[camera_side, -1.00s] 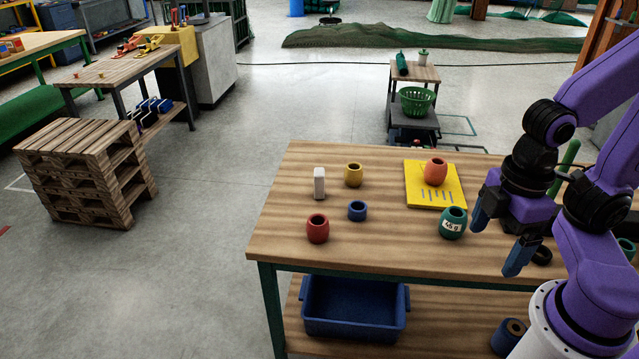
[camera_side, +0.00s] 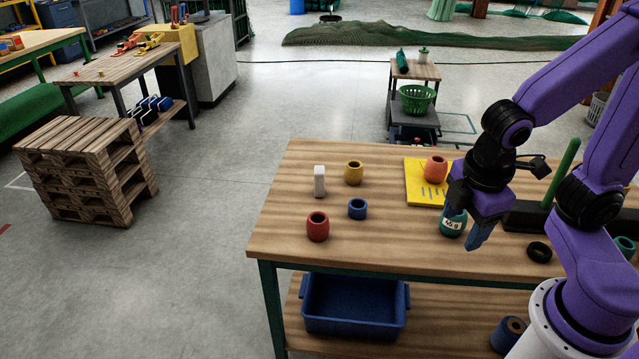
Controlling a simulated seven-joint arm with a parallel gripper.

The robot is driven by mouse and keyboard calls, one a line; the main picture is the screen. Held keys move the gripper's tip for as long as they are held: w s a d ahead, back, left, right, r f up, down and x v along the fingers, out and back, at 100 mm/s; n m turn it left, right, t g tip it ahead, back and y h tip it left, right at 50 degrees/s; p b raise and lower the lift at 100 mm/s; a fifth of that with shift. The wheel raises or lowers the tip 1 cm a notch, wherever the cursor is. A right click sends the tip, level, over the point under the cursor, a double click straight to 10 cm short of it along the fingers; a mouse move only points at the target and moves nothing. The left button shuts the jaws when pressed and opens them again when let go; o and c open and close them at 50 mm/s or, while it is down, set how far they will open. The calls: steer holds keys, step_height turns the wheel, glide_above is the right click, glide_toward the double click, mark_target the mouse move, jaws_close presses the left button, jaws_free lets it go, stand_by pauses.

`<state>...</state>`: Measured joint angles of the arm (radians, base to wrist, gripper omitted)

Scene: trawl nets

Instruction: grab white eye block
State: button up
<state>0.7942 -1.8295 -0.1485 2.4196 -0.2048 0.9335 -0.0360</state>
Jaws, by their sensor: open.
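The white eye block (camera_side: 319,181) stands upright on the wooden table, towards its left side. It looks like a small white rectangular block; any eye or hole in it is too small to make out. My gripper (camera_side: 464,222) is open, with blue fingertips, at the right part of the table. It is well to the right of the white block and apart from it. It partly hides the green barrel-shaped piece (camera_side: 452,226) marked 45 g; I cannot tell whether it touches that piece.
A yellow ring piece (camera_side: 354,173), a blue one (camera_side: 357,210) and a red one (camera_side: 318,228) stand near the white block. An orange piece (camera_side: 435,169) sits on a yellow sheet (camera_side: 418,190). A black ring (camera_side: 539,252) lies at the right. Bare table (camera_side: 400,235) separates gripper and block.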

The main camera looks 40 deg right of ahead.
steer(key=w+a+f+n+t+h, duration=0.1)
steer(key=w+f+n+t+h, duration=0.15)
steer(key=w, duration=0.85)
steer(key=w+f+n+t+h, duration=0.2)
steer(key=w+n+h, duration=0.15)
steer(key=w, duration=0.85)
steer(key=n+t, duration=0.5)
steer(key=n, duration=0.4)
glide_toward(320, 174)
steer(key=shift+h, duration=0.3)
steer(key=x, duration=0.6)
steer(key=a+x, duration=0.1)
steer(key=x, duration=0.2)
steer(key=shift+w+f, duration=0.25)
steer(key=shift+f, duration=0.2)
steer(key=w+d, duration=0.1)
steer(key=w+d+f, duration=0.1)
steer(key=shift+w+d, duration=0.1)
steer(key=shift+d, duration=0.25)
steer(key=shift+x, duration=0.9)
steer(key=c, duration=1)
steer(key=shift+a+r, duration=0.1)
steer(key=shift+c, duration=0.6)
